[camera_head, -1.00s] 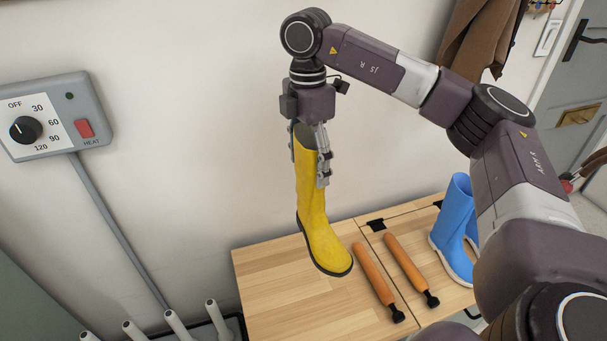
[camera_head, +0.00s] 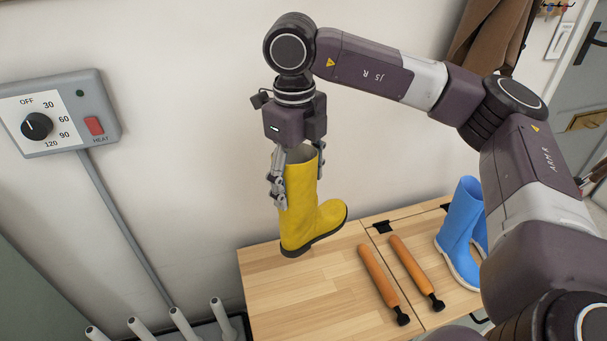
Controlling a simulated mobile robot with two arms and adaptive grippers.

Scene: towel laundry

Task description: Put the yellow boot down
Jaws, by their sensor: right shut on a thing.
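A yellow boot (camera_head: 303,208) hangs upright from my right gripper (camera_head: 281,180), toe to the right. My right gripper is shut on the boot's shaft near its top. The boot's dark sole is over the back left part of the wooden bench top (camera_head: 310,300); I cannot tell whether it touches the wood. My left gripper is not in view.
Two orange rods with black ends (camera_head: 378,278) (camera_head: 412,266) lie between. Pale pegs (camera_head: 180,324) stand at lower left. A heat dial box (camera_head: 62,112) is on the wall. The bench's front left is clear.

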